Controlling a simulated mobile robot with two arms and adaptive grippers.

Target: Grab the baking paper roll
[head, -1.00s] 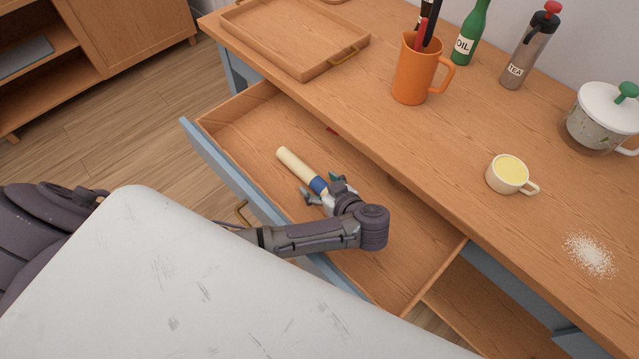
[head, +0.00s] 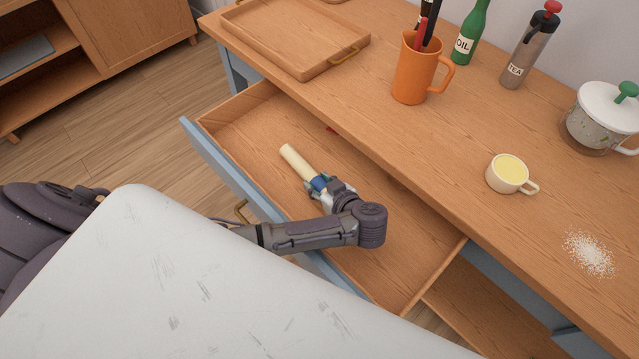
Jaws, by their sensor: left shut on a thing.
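The baking paper roll (head: 298,161) is a pale cream tube with a blue band near its lower right end. It is in the open wooden drawer (head: 245,122), slanting from upper left to lower right. My left gripper (head: 318,186) reaches over the drawer front and is shut on the roll around its blue band. The fingers and wrist hide the roll's lower right end. I cannot tell whether the roll touches the drawer floor. My right gripper is not in view.
The worktop (head: 430,140) overhangs the drawer's back. On it are a wooden tray (head: 300,62), an orange jug (head: 412,75), an oil bottle (head: 467,40), a tea flask (head: 528,50), a yellow-filled cup (head: 505,178) and a lidded jar (head: 600,120). The drawer's right part is clear.

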